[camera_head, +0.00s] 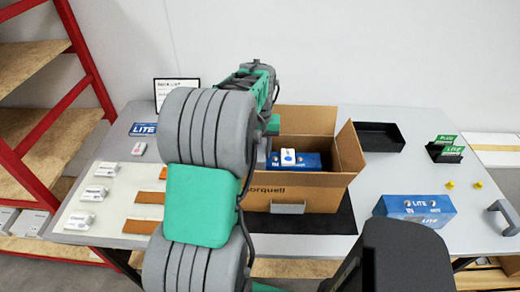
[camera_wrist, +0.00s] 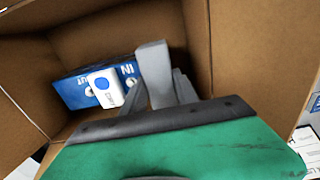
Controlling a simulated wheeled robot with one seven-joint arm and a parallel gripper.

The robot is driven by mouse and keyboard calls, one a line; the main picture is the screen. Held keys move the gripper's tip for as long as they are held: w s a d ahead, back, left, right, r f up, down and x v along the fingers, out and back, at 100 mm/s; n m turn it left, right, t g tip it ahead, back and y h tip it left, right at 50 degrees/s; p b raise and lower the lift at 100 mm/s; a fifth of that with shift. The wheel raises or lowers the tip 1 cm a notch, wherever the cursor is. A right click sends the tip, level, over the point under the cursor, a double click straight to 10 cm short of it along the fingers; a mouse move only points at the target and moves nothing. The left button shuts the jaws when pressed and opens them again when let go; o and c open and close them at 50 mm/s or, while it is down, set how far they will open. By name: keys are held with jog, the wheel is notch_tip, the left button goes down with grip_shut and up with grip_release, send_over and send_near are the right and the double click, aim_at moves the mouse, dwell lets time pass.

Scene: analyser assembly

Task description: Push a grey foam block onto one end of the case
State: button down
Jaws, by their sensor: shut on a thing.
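A blue case (camera_head: 312,160) lies inside the open cardboard box, with a white device (camera_head: 288,157) on it. In the wrist view the case (camera_wrist: 72,92) shows "IN" and "OUT" lettering, and the white device (camera_wrist: 105,87) is beside the "IN" end. My gripper (camera_wrist: 166,90) reaches into the box, shut on a grey foam block (camera_wrist: 153,62). The block is close to the "IN" end of the case; I cannot tell whether it is pressed on. In the head view my arm hides most of the gripper and the held block.
The cardboard box (camera_head: 318,193) has raised flaps. A grey piece (camera_head: 288,207) is at its front, and another grey bracket-shaped piece (camera_head: 505,216) lies at the right edge. A blue LITE box (camera_head: 415,208), black tray (camera_head: 376,137) and several white and orange packs stand around.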

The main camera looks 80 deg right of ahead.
jog(key=shift+f+b, duration=0.4)
jog(key=shift+f, duration=0.4)
dwell(0.7)
jog(key=c, duration=0.9)
grip_release()
jog(key=shift+a+f, duration=0.1)
jog(key=shift+o, duration=0.2)
jog(key=shift+r+p, duration=2.6)
jog(key=shift+r, duration=1.1)
jog(key=shift+c, duration=0.3)
